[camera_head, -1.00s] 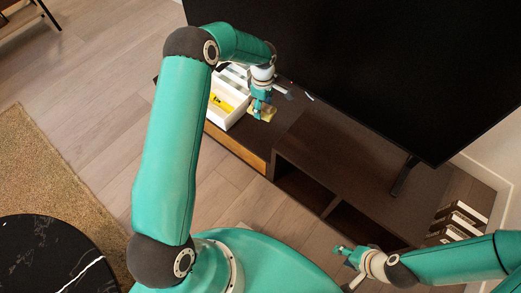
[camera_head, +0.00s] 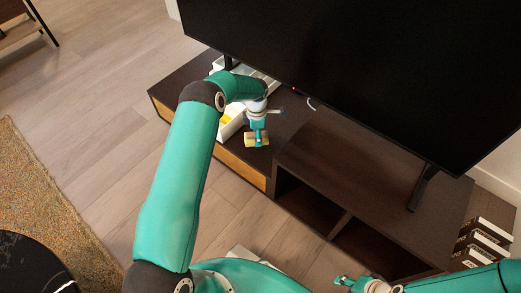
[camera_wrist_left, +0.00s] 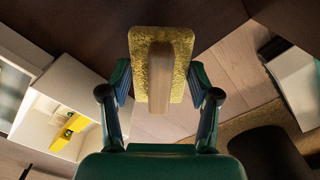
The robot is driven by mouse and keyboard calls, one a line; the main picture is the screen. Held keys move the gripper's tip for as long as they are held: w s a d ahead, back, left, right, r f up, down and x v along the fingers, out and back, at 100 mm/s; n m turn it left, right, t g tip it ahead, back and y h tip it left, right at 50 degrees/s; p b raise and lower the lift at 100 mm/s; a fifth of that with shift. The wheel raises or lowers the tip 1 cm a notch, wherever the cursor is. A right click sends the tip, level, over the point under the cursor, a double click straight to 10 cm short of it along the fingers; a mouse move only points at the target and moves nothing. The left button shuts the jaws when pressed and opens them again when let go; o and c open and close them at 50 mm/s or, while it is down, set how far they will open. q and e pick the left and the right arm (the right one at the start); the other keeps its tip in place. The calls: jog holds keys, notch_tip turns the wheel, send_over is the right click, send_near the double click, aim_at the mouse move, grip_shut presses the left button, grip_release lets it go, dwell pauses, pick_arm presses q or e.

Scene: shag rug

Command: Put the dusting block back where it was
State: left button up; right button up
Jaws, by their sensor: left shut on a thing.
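The dusting block (camera_head: 250,139) is a yellow, rough-faced block with a pale wooden handle strip, seen from above in the left wrist view (camera_wrist_left: 177,80). My left gripper (camera_head: 257,134) is shut on it, with one finger on each side in the left wrist view (camera_wrist_left: 160,82). The block appears over the front part of the dark TV cabinet; its height above it is hard to tell. A white open box (camera_head: 232,126) stands left of my left gripper, partly hidden by my arm. My right gripper (camera_head: 345,281) is low in the head view, away from the block; its jaws are too small to judge.
The dark TV cabinet (camera_head: 330,165) has open shelves and a bare top right of the block. A large TV (camera_head: 370,70) rises behind. A yellow item (camera_wrist_left: 70,130) lies inside the white box. Several dark-and-white items (camera_head: 485,240) stand at the far right.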

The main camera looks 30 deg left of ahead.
aim_at(258, 151)
pick_arm(q)
jog(key=shift+f+b, duration=0.85)
jog(key=shift+f, duration=2.7)
jog(key=o, duration=1.2)
jog(key=shift+r, duration=0.6)
notch_tip(258, 151, up, 11)
jog(key=p, duration=0.3)
jog(key=shift+f, duration=0.1)
